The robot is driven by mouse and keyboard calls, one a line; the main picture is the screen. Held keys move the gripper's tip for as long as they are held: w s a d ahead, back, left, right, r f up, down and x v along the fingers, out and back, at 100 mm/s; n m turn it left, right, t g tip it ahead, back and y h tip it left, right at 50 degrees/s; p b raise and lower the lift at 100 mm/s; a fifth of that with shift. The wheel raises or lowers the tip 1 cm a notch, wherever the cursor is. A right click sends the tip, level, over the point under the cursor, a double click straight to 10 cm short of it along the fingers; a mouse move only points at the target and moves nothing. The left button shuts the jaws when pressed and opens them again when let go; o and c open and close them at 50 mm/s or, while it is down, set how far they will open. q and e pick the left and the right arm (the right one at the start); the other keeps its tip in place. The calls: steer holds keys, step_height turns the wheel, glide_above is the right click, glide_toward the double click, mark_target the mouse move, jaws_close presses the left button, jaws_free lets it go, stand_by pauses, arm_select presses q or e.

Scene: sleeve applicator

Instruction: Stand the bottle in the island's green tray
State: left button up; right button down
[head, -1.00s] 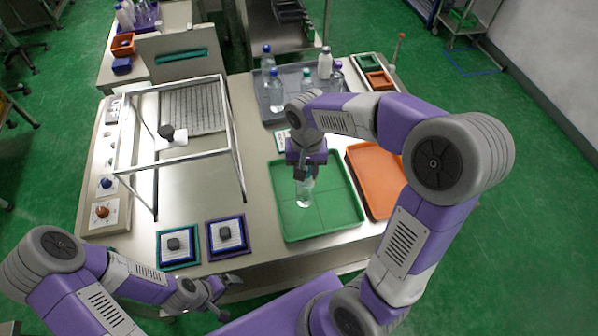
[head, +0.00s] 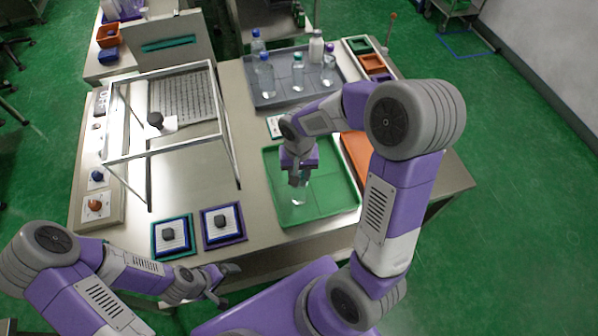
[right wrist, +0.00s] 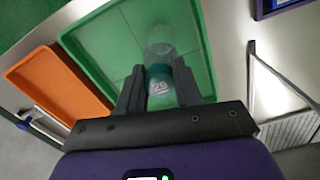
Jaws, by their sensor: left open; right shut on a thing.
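The bottle is clear with a teal cap. In the head view the bottle (head: 299,196) is upright over the left part of the green tray (head: 335,203). My right gripper (head: 299,179) points down and is shut on the bottle near its top. In the right wrist view the bottle (right wrist: 159,48) is between the fingers of my right gripper (right wrist: 159,84), its cap marked "29", with the green tray (right wrist: 105,45) beyond. I cannot tell whether its base touches the tray floor. My left gripper (head: 226,284) is open and empty in front of the table's near edge.
An orange tray (head: 356,150) lies right of the green tray, partly behind my right arm. A grey tray (head: 262,98) with several bottles stands at the back. A metal frame (head: 228,140) stands left. Two framed pads (head: 241,237) lie at the front left.

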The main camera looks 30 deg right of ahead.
steer(key=shift+f, duration=0.1)
steer(key=shift+f, duration=0.15)
steer(key=c, duration=0.8)
jaws_free()
steer(key=shift+o, duration=0.2)
steer(key=shift+r, duration=0.2)
step_height(320, 180, up, 12)
steer(key=p, duration=0.2)
